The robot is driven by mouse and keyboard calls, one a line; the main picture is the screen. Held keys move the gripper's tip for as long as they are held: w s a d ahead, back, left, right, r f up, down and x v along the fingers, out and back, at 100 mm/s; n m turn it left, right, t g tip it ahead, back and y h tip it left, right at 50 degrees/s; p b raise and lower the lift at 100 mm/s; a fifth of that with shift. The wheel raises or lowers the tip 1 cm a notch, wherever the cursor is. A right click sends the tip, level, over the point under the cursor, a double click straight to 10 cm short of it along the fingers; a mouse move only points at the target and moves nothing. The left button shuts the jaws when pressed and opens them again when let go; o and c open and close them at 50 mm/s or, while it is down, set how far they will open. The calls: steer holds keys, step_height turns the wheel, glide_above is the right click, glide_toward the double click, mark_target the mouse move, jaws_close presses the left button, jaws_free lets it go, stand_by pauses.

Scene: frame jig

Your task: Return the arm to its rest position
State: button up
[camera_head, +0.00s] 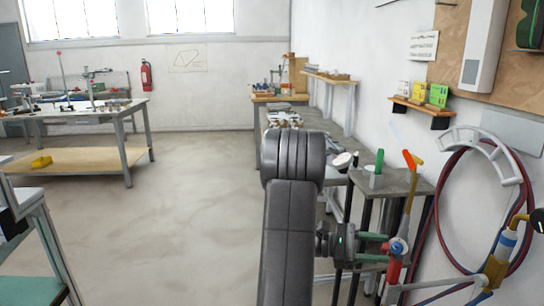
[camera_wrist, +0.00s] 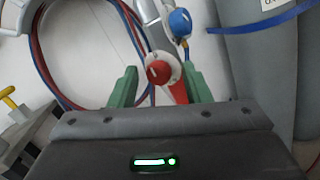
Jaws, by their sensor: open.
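My gripper (camera_head: 386,248) is at the right of the head view, at the end of my dark grey arm. I see nothing held; whether a finger touches the fitting I cannot tell.
A hose coil (camera_head: 436,215) hangs on the right wall. A grey cylinder (camera_wrist: 262,70) with a blue strap stands at the right of the wrist view. A small grey table (camera_head: 402,186) is behind my gripper. Open floor (camera_head: 190,220) lies left of my arm.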

steer(key=w+a+f+p, duration=0.1)
steer(key=w+a, duration=0.1)
steer(key=a, duration=0.3)
steer(key=w+a+f+m+g+p, duration=0.1)
steer(key=w+a+f+p, duration=0.1)
steer(key=a, duration=0.4)
steer(key=shift+a+h, duration=0.25)
steer(key=shift+h, duration=0.05)
stand_by(0.6)
